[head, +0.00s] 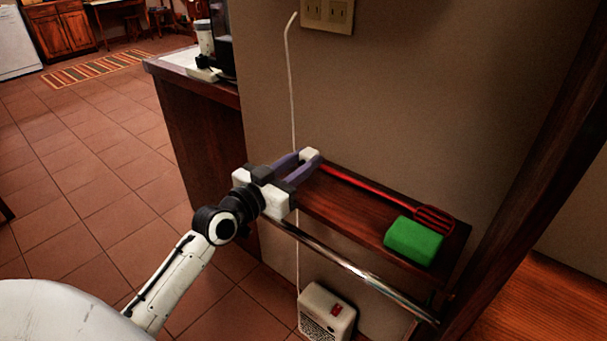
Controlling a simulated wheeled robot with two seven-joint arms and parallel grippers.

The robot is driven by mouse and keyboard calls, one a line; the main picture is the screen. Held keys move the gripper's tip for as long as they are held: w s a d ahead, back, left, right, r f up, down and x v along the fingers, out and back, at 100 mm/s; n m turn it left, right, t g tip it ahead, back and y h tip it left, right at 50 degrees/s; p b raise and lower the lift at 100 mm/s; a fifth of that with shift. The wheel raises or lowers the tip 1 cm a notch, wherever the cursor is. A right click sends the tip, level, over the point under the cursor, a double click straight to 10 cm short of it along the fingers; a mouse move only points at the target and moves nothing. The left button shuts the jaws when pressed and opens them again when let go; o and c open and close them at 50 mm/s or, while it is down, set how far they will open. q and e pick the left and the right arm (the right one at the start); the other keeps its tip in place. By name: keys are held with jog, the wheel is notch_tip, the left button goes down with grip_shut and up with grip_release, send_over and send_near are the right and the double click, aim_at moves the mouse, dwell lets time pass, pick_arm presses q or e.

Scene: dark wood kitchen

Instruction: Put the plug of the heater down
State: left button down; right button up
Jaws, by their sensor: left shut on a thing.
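My left gripper (308,158) is shut on a small white block, the plug (310,154), over the left end of the wall shelf. I cannot tell whether the plug touches the shelf. Where the cord joins the plug is not clear. My right gripper is not in view.
The dark wood shelf (345,207) holds a red slotted spatula (385,192) and a green sponge (413,240) at its right end. A metal rail (350,267) runs along its front. A counter (190,72) with appliances stands to the left. The tiled floor at left is open.

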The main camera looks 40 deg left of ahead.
pick_arm(q)
jog(key=shift+f+b, duration=0.35)
jog(key=shift+f, duration=1.05)
jog(key=shift+f+b, duration=0.35)
jog(key=shift+f, duration=0.2)
jog(key=c, duration=1.4)
grip_release()
jog(key=shift+c, duration=0.2)
jog(key=shift+r+p, duration=0.35)
jog(key=shift+r, duration=0.05)
jog(key=shift+s+r, duration=0.2)
jog(key=s, duration=1.1)
jog(key=shift+s+a, duration=0.3)
jog(key=shift+a, duration=0.15)
